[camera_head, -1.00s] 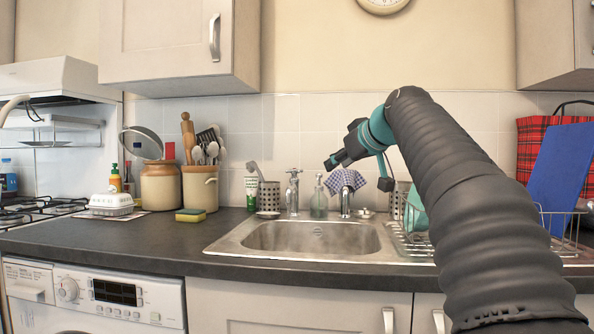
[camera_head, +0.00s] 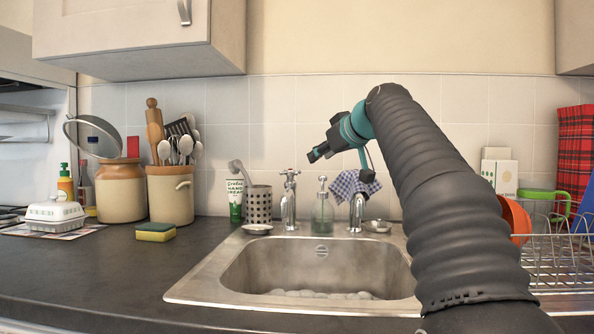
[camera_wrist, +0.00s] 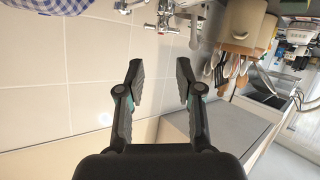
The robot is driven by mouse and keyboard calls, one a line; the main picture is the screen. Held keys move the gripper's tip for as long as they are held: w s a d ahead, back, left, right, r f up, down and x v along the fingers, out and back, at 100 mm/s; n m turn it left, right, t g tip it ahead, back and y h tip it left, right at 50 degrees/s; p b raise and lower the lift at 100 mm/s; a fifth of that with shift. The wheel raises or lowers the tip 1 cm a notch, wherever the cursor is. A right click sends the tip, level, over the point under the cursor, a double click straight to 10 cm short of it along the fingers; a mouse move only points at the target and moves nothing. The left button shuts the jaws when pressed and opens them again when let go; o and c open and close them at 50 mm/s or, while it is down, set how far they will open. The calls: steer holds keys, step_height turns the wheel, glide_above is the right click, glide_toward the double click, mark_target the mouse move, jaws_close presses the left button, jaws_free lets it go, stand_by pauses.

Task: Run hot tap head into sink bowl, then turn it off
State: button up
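Two chrome taps stand behind the sink bowl (camera_head: 250,270) in the head view. The left tap (camera_head: 289,200) has a bare cross-shaped head (camera_head: 289,173). The right tap (camera_head: 357,212) has a blue checked cloth (camera_head: 352,186) draped over its top. I cannot read any hot or cold marking. No stream of water shows. My gripper (camera_head: 318,153) is above and between the taps, apart from both. In the wrist view my gripper (camera_wrist: 159,72) is open, with nothing between its fingers. A tap (camera_wrist: 166,16) shows beyond the fingertips, and the cloth (camera_wrist: 42,4) is at the top left.
A soap bottle (camera_head: 322,210) stands between the taps, with small dishes beside them. A holed metal holder (camera_head: 258,205) and a green-and-white tube (camera_head: 235,200) are left. A sponge (camera_head: 156,232) lies on the counter (camera_head: 100,270). A dish rack (camera_head: 555,265) is right.

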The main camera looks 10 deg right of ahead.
mark_target(291, 175)
steer(key=p+x, duration=0.2)
steer(key=x, duration=1)
steer(key=shift+w+a, duration=0.25)
steer(key=shift+f, duration=0.15)
jaws_close()
